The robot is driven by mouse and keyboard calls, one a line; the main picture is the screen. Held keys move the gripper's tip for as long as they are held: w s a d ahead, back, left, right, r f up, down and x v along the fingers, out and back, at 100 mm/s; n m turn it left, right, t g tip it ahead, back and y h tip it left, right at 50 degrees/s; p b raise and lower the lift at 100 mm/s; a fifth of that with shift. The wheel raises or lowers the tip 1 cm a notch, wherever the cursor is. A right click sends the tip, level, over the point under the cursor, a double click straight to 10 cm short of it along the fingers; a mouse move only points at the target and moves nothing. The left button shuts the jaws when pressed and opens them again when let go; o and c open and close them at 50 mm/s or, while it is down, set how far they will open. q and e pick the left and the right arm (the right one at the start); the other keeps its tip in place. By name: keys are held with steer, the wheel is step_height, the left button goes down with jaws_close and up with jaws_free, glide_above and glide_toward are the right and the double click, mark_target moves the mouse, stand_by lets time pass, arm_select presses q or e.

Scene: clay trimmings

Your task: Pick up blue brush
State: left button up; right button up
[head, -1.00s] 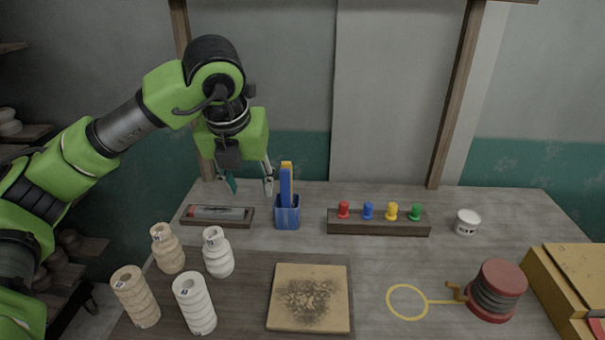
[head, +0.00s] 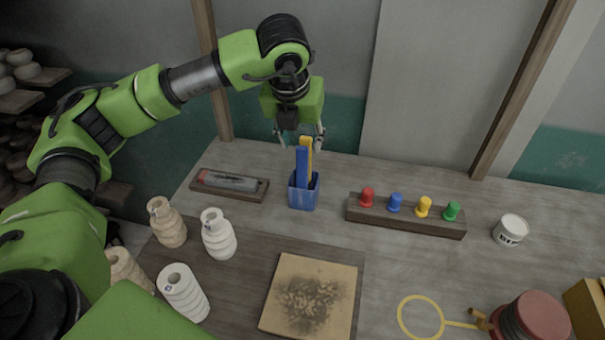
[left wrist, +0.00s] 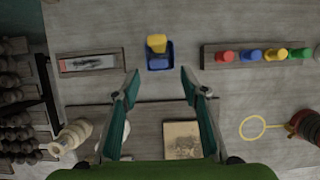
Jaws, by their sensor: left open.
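The blue brush (head: 301,168) stands upright in a blue cup (head: 303,198) with a yellow brush (head: 308,150) beside it. In the left wrist view, the blue brush (left wrist: 158,63) and yellow brush (left wrist: 156,43) show end-on in the cup (left wrist: 171,56). My left gripper (head: 301,143) is open and empty, pointing down, at the tops of the brushes in the head view. In the left wrist view, the gripper's fingers (left wrist: 160,83) are spread, with the cup beyond the gap between them. No contact shows. My right gripper is not in view.
A tool tray (head: 262,190) lies left of the cup, and a wooden rack (head: 405,222) with coloured knobs stands right of it. Pale bottles (head: 218,235) stand front left. A sanded board (head: 345,310), a white tub (head: 510,230) and a yellow loop tool (head: 402,305) lie nearby.

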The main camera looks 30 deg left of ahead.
mark_target(301, 150)
arm_select(q)
steer(key=shift+x, duration=0.85)
steer(key=shift+w+f+p, duration=0.15)
steer(key=shift+w+p, duration=0.05)
steer(key=shift+p, duration=0.1)
steer(key=p+x, duration=0.2)
steer(key=x, duration=0.2)
steer(key=shift+s+a, duration=0.15)
steer(key=shift+f, duration=0.5)
steer(key=shift+r, duration=0.1)
steer(key=c, duration=1.1)
